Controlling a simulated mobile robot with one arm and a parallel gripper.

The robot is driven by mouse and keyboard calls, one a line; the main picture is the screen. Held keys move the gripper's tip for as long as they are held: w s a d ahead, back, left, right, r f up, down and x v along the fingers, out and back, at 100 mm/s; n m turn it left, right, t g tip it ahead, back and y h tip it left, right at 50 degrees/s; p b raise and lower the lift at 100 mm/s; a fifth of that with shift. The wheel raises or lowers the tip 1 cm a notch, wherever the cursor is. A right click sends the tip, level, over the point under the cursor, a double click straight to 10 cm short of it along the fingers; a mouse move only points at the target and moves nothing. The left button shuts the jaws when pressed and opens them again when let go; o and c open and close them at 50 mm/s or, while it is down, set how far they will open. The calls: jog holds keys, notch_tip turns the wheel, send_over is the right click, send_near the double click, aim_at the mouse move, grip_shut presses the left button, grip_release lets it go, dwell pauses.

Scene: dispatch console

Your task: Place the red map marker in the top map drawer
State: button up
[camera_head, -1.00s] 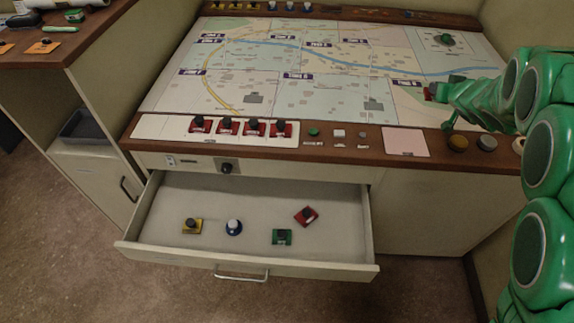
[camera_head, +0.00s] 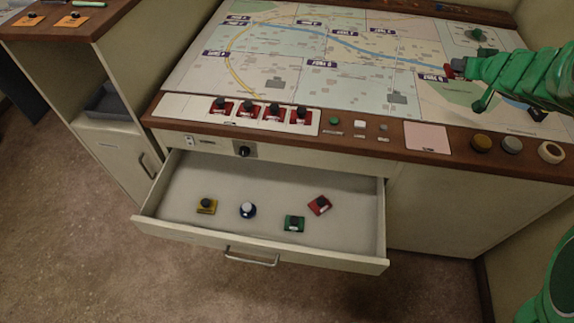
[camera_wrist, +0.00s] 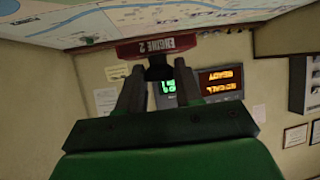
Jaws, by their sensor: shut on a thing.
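My gripper (camera_head: 463,66) is over the right part of the map table, shut on a red map marker (camera_head: 450,71). In the wrist view my gripper (camera_wrist: 158,72) pinches the marker's black knob, and its red plate (camera_wrist: 185,43) reads "ENGINE 2" upside down. I cannot tell whether the plate touches the map. The top map drawer (camera_head: 180,185) under the console is pulled open.
A side cabinet (camera_head: 105,150) stands at left. The floor before the drawer is clear.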

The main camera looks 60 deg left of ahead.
jog(key=s+a+r+n+g+y, duration=0.1)
jog(key=s+a+n+g+y, duration=0.2)
jog(key=s, duration=0.6)
jog(key=n+g+h, duration=0.3)
jog(key=n+g, duration=0.7)
send_over(350, 238)
notch_tip(350, 238, down, 3)
notch_tip(350, 238, down, 34)
jog(key=shift+r, duration=0.2)
jog(key=shift+f, duration=4)
jog(key=shift+f, duration=0.6)
jog(key=o, duration=1.1)
jog(key=shift+c, duration=0.2)
